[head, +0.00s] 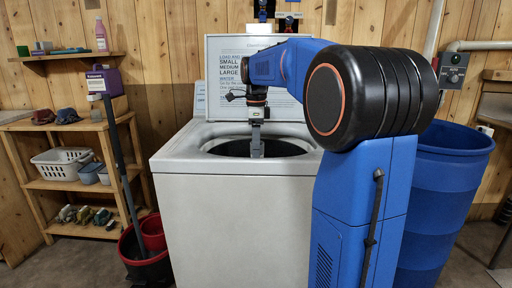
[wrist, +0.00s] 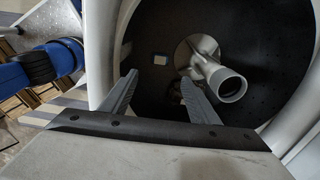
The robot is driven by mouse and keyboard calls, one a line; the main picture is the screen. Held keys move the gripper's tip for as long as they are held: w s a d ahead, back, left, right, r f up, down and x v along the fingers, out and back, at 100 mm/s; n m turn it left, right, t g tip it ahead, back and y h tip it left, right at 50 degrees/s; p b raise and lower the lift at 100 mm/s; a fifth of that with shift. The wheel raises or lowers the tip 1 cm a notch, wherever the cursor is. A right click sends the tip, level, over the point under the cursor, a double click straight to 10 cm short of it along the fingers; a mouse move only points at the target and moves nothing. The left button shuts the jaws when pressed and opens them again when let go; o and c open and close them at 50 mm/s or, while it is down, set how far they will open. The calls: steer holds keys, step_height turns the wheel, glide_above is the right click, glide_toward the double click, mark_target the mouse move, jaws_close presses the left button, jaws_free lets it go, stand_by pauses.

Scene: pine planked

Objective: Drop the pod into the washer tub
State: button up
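The white top-load washer (head: 225,225) stands in the middle of the head view with its lid up. My gripper (head: 256,152) points down into the tub opening. In the wrist view my gripper (wrist: 160,78) has its two fingers spread apart with nothing held between them. The dark, perforated washer tub (wrist: 262,50) lies below, with a pale agitator post (wrist: 207,70) to the right of the fingers. The pod is hidden in the head view.
A blue barrel (head: 440,200) stands right of the washer. A red bucket (head: 150,233) with a mop stands at its left. Wooden shelves (head: 75,184) hold a white basket (head: 62,163) and shoes. The tub rim surrounds my gripper.

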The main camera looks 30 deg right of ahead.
steer(key=shift+r, duration=0.1)
step_height(320, 180, up, 17)
stand_by(0.8)
steer(key=shift+r, duration=0.1)
stand_by(0.4)
steer(key=s+a+f+n+t, duration=0.1)
steer(key=s+a+f+n, duration=0.4)
steer(key=s+f+n, duration=0.3)
steer(key=s+a+f+n+t, duration=0.2)
steer(key=s+a+f+n, duration=0.3)
steer(key=s+f+n, duration=0.3)
steer(key=s+a+f+n+t, duration=0.1)
steer(key=s+a+f+n, duration=0.4)
steer(key=s+f, duration=0.9)
step_height(320, 180, down, 3)
steer(key=n, duration=0.3)
steer(key=shift+a+t, duration=0.4)
steer(key=shift+s+d, duration=0.1)
